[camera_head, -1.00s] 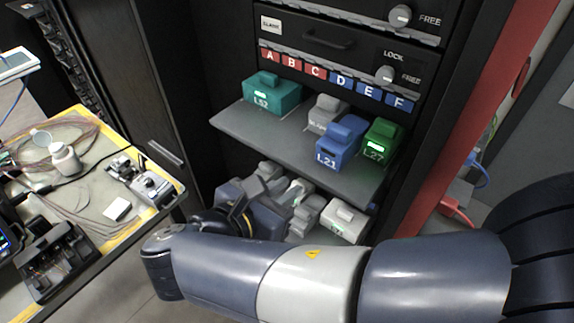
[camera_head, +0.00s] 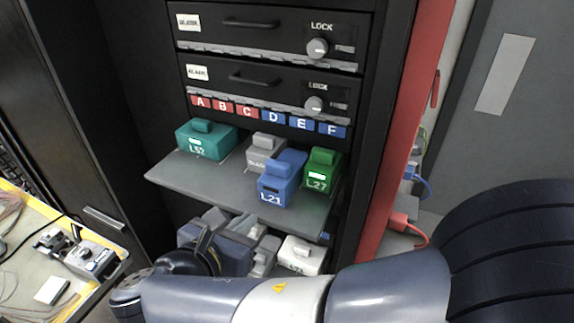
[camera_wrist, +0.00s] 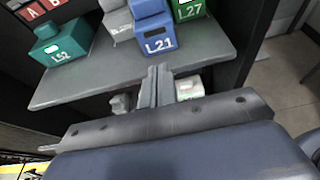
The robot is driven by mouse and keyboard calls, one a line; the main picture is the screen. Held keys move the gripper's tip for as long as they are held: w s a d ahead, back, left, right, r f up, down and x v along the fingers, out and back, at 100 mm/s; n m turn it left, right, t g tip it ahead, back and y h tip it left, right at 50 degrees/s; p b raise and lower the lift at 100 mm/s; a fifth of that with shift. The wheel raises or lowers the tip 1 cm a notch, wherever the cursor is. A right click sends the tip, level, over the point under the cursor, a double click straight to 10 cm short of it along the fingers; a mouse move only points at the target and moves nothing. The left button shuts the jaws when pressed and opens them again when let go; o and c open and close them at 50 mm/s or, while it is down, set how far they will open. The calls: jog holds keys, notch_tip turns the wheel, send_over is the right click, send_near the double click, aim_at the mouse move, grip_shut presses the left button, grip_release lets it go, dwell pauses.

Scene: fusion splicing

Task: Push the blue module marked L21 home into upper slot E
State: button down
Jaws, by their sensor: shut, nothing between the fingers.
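The blue module marked L21 (camera_head: 279,180) sits on the upper grey shelf (camera_head: 190,178), below the blue E label (camera_head: 301,123). Its front reaches near the shelf's front edge, farther out than the green L27 module (camera_head: 320,171) to its right. In the wrist view, L21 (camera_wrist: 153,31) is straight ahead. My gripper (camera_wrist: 158,72) is shut and empty there, its tips just below and in front of L21, with a gap between.
A teal L52 module (camera_head: 206,140) stands at the shelf's left and a grey module (camera_head: 265,153) left of L21. A lower tier holds grey and white modules (camera_head: 301,255). A red post (camera_head: 392,150) bounds the rack's right. A workbench (camera_head: 50,270) is at left.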

aim_at(278, 181)
jog(key=shift+w+d+f, duration=0.2)
jog(key=shift+w+d, duration=0.7)
jog(key=shift+w, duration=1.35)
jog(key=shift+w+d+f, duration=0.2)
jog(key=shift+w+d, duration=0.75)
jog(key=shift+w, duration=1.25)
jog(key=shift+w+d+f, duration=0.2)
jog(key=shift+w+d, duration=0.7)
jog(key=shift+w, duration=1.35)
jog(key=shift+s+a+p, duration=0.15)
jog(key=shift+s+a, duration=0.35)
jog(key=shift+s, duration=0.75)
jog(key=shift+s+a+p, duration=0.1)
jog(key=shift+s+a, duration=0.4)
jog(key=shift+s, duration=0.7)
jog(key=shift+s+a+p, duration=0.15)
jog(key=shift+s+a, duration=0.35)
jog(key=shift+s, duration=0.75)
jog(key=shift+w+d+b, duration=0.2)
jog(key=shift+w+d, duration=0.25)
jog(key=shift+w, duration=0.65)
jog(key=shift+w+d+b, duration=0.25)
jog(key=shift+w+d, duration=0.2)
jog(key=shift+w, duration=0.6)
jog(key=shift+w+d+b, duration=0.2)
jog(key=shift+w+d, duration=0.25)
jog(key=shift+w, duration=0.65)
